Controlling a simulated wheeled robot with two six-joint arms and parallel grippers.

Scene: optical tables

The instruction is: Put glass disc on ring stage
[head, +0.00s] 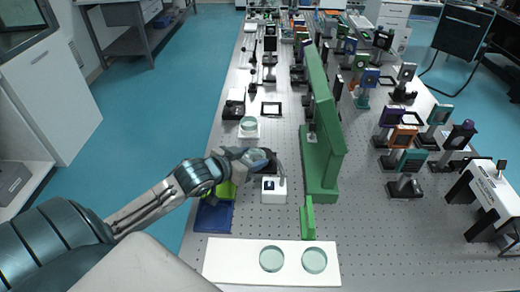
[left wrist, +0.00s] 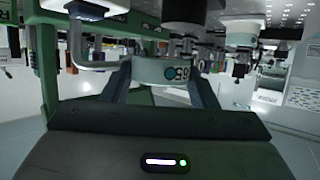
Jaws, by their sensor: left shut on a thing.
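My left gripper (head: 256,160) is shut on a pale, clear glass disc (head: 257,155), held above the left part of the table. In the left wrist view the disc (left wrist: 166,71) sits edge-on between the two fingers, with a dark marking on its rim. A dark stage (head: 270,155) shows partly just right of the gripper; I cannot tell whether it is the ring stage, or whether the disc touches it. A white block with a round glass piece (head: 249,124) on top stands just behind the gripper. My right gripper is not in view.
A white plate (head: 228,262) at the front bears two round glass pieces. A white box (head: 274,190) stands close in front of the gripper. A tall green wall (head: 321,120) rises to the right. A blue tray (head: 213,217) lies at the left edge. Several mounted optics crowd the right side.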

